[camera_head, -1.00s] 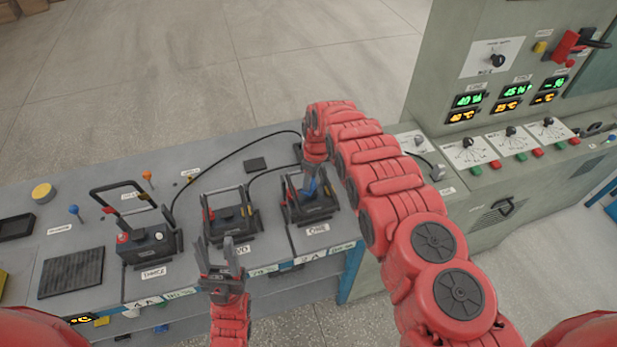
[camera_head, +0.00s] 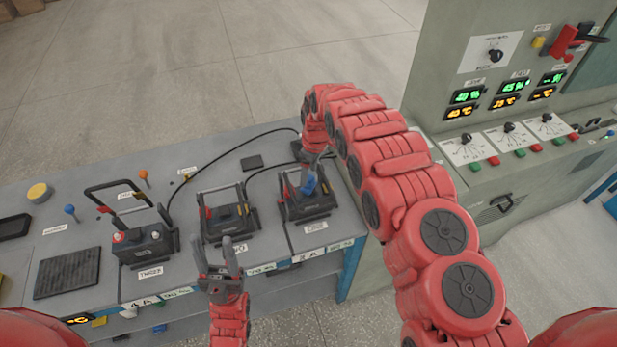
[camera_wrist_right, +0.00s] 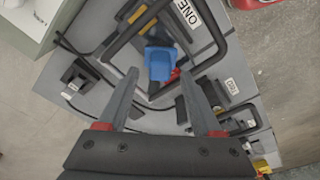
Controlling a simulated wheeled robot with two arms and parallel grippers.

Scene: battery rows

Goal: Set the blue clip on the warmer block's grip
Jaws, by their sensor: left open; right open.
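The blue clip (camera_head: 308,184) is at the block labelled ONE (camera_head: 310,206), by its raised handle. In the right wrist view the blue clip (camera_wrist_right: 158,62) lies just beyond and between the fingertips; I cannot tell if it grips the handle. My right gripper (camera_head: 312,168) is over block ONE, open, fingers apart from the clip in the wrist view (camera_wrist_right: 158,76). Block TWO (camera_head: 230,222) stands left of it, and block THREE (camera_head: 146,244) further left with its tall handle up. My left gripper (camera_head: 217,258) is open and empty in front of block TWO.
The grey console (camera_head: 490,165) on the right has lit green and yellow displays (camera_head: 467,104), digits blurred. Black cables run behind the blocks. A ribbed black mat (camera_head: 68,273) and coloured knobs (camera_head: 70,211) occupy the bench's left. The bench's back strip is mostly clear.

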